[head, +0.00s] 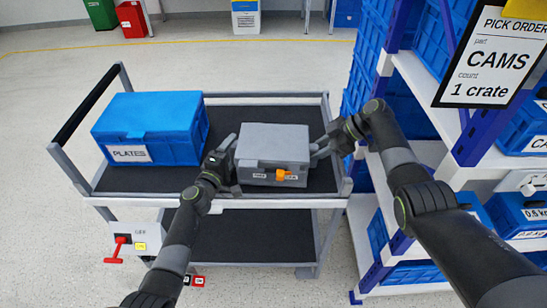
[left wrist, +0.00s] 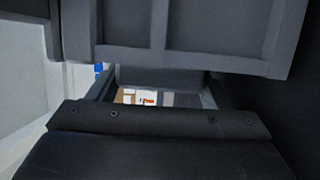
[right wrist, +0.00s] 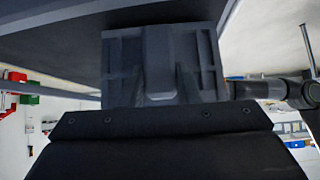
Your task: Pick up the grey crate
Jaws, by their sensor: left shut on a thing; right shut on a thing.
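The grey crate (head: 273,143) is at the right end of the cart's upper deck, lid closed, with an orange latch (head: 283,174) and small labels on its front. My left gripper (head: 233,162) is shut on its left side and my right gripper (head: 321,148) is shut on its right side. A ribbed grey crate wall (left wrist: 190,30) fills the top of the left wrist view; a ribbed grey surface also shows in the right wrist view (right wrist: 122,65). The crate looks level. I cannot tell whether its underside touches the deck.
The cart (head: 255,202) has a dark upper deck and a lower shelf. A blue PLATES crate (head: 150,125) stands on its left half. A shelving rack (head: 415,95) with blue crates is close on the right, under a CAMS, 1 crate sign (head: 490,55). Open floor lies behind.

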